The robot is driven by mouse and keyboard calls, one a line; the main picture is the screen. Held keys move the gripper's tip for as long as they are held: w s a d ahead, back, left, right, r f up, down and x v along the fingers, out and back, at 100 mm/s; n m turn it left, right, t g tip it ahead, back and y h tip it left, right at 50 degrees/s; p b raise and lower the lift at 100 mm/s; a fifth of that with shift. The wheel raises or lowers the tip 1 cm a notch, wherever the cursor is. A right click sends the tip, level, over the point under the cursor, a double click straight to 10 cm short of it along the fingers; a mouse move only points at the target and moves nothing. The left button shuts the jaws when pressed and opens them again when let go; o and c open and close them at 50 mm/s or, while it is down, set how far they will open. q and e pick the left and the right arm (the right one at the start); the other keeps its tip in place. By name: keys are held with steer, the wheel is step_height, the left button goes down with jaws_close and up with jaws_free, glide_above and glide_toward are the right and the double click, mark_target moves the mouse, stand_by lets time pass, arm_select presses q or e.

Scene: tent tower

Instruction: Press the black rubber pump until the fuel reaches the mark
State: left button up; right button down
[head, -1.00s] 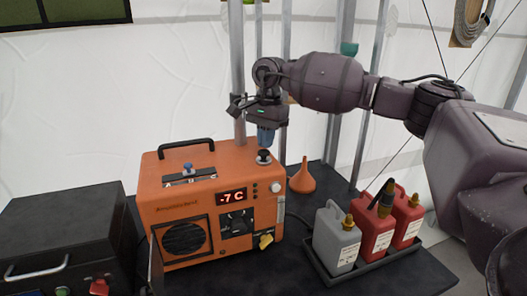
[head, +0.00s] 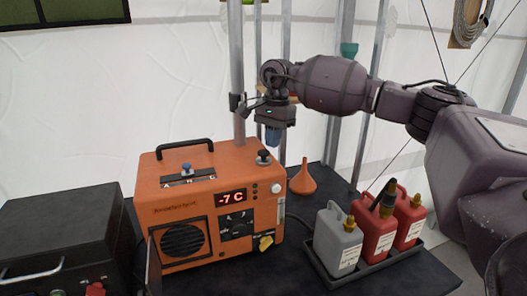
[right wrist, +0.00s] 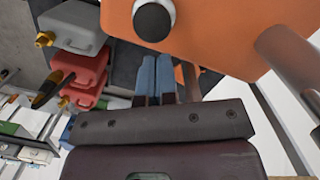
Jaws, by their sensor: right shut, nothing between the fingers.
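The black rubber pump (head: 263,155) sits on the top right of the orange heater (head: 157,215), whose display reads -7 C. In the right wrist view the pump (right wrist: 154,19) is a round black cap beyond the fingertips. My right gripper (head: 273,140) is shut and empty, with its blue fingers pointing down, just above and right of the pump. In the right wrist view its fingers (right wrist: 155,72) are together and apart from the pump. A thin upright tube (head: 281,211) shows on the heater's right side; the fuel level and mark are too small to read. My left gripper is out of view.
An orange funnel (head: 303,181) stands right of the heater. A black tray (head: 341,279) holds a grey can (head: 336,238) and red cans (head: 371,230). A black case (head: 62,225) stands at left. A metal pole (head: 239,75) rises behind the heater.

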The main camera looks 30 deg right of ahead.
steer(key=shift+r, duration=0.15)
step_height(320, 180, up, 11)
steer(key=d, duration=0.1)
steer(key=shift+w+f, duration=0.15)
steer(key=shift+f, duration=0.05)
stand_by(0.3)
stand_by(0.3)
stand_by(0.4)
